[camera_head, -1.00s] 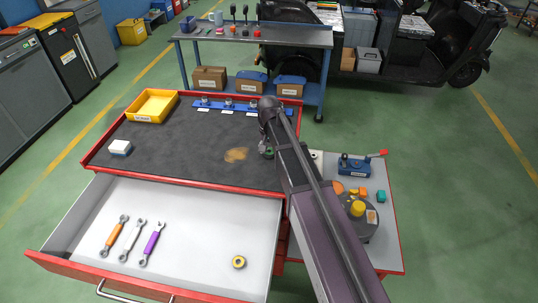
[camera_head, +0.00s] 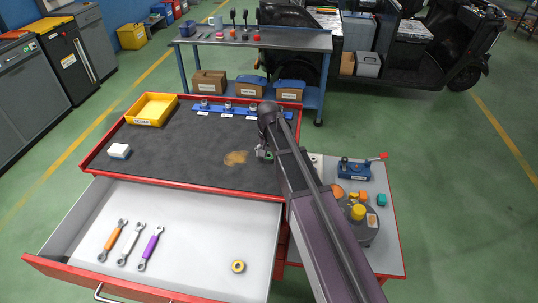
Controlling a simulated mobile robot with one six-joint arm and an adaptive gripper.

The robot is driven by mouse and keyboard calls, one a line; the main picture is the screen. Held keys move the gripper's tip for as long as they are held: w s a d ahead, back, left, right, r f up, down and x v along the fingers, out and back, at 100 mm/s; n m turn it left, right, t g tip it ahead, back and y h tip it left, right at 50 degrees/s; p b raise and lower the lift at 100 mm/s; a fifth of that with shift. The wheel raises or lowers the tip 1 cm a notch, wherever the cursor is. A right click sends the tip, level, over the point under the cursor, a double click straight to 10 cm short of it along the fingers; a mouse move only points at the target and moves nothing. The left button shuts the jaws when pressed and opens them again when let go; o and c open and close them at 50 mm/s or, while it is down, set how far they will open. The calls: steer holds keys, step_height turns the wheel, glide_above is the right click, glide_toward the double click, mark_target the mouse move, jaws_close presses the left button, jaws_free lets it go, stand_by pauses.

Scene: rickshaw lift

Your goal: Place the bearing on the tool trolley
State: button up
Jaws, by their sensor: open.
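The red tool trolley (camera_head: 180,189) has a dark mat (camera_head: 190,150) on top and its white-lined drawer (camera_head: 200,235) is pulled open. A small yellow ring with a darker centre (camera_head: 238,266) lies in the drawer at the right; I cannot tell for sure whether it is the bearing. A blue rack (camera_head: 212,111) at the trolley's back edge carries several small metallic parts, too small to identify. My gripper (camera_head: 264,154) is open above the right part of the mat, near a tan stain, and is partly hidden by my arm. I see nothing held in it.
Several wrenches (camera_head: 131,243) lie in the drawer at the left. A grey side table (camera_head: 385,235) at the right holds a blue tool (camera_head: 354,171) and loose parts. A workbench (camera_head: 290,40) stands behind.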

steer(key=shift+r, duration=0.2)
step_height(320, 180, up, 12)
steer(key=p, duration=1.2)
stand_by(0.7)
steer(key=s+d+n, duration=0.2)
steer(key=s+d, duration=1.3)
steer(key=s, duration=0.4)
steer(key=shift+a, duration=0.1)
steer(key=shift+f+b, duration=0.5)
steer(key=shift+f, duration=0.2)
